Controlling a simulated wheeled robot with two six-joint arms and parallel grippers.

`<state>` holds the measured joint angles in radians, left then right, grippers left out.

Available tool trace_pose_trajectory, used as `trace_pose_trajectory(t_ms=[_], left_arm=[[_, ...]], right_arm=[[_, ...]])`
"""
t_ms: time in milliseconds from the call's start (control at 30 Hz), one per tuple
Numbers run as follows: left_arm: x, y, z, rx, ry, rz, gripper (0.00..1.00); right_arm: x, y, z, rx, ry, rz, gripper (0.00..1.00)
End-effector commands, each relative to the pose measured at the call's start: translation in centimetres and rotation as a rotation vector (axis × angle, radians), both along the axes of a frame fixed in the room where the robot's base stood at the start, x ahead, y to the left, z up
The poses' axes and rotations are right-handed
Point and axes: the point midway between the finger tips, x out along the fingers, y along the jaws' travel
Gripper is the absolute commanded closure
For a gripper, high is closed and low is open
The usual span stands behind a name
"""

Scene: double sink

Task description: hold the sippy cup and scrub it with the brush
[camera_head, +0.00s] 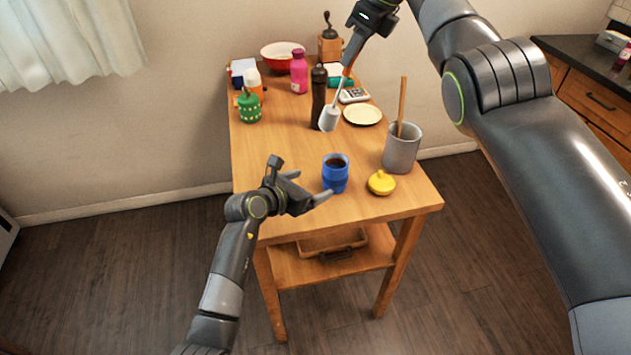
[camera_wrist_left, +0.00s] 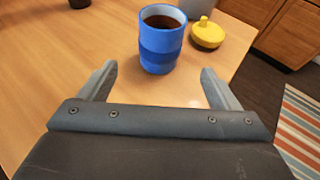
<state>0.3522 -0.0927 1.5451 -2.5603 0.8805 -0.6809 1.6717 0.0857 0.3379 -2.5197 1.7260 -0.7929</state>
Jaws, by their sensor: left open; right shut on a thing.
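The blue sippy cup (camera_head: 335,174) stands upright and uncovered on the table, with dark contents; it also shows in the left wrist view (camera_wrist_left: 162,42). A yellow lid with a knob (camera_head: 381,183) lies apart, to its right; the left wrist view shows it too (camera_wrist_left: 207,34). My left gripper (camera_head: 302,180) is open and empty at the near left of the cup, its fingers pointing toward it without enclosing it. My right gripper (camera_head: 350,62) is shut on the brush, whose pale head (camera_head: 329,118) hangs downward above the table behind the cup.
A grey container (camera_head: 402,148) with a wooden stick stands right of the cup. Behind are a dark bottle (camera_head: 318,96), a pale plate (camera_head: 362,115), a green jar (camera_head: 249,107), a pink bottle (camera_head: 299,72) and a red bowl (camera_head: 281,57). The table's left middle is clear.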

Motion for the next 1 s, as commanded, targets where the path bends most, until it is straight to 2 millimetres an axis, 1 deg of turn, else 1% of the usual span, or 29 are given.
trace_pose_trajectory(t_ms=[167,700,1000], left_arm=[[1.2,-0.9,-0.5,0.001,0.0,-0.001,0.16],[6.1,-4.4,-3.0,0.0,0.001,-0.001,0.16],[8.0,-5.9,-4.1,-0.002,0.001,-0.002,0.16]], right_arm=[[0.0,0.0,0.0,0.0,0.0,0.0,1.0],[0.0,0.0,0.0,0.0,0.0,0.0,1.0],[0.0,0.0,0.0,0.0,0.0,0.0,1.0]])
